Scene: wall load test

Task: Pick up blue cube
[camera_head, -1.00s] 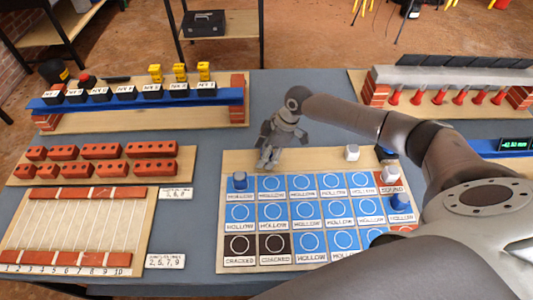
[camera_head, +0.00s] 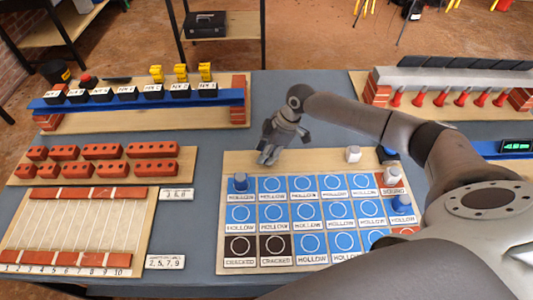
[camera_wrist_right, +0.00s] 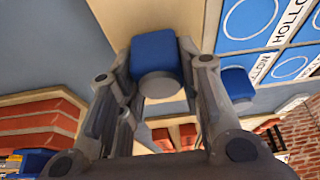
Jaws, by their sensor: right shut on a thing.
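My right gripper (camera_head: 267,158) is at the back left edge of the tile board (camera_head: 320,160) in the head view. In the right wrist view, its fingers (camera_wrist_right: 158,80) are shut on a blue cube (camera_wrist_right: 155,52) with a grey round end. The held cube is mostly hidden behind the fingers in the head view. Another blue block with a grey top (camera_head: 240,183) stands on the top left tile, and it also seems to show in the wrist view (camera_wrist_right: 238,86). My left gripper is not in view.
White blocks (camera_head: 353,153) stand at the board's back right. Red bricks (camera_head: 155,145) lie on a board at left. A blue beam with black weights (camera_head: 127,94) is behind them. A rack with red cones (camera_head: 460,98) is at back right.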

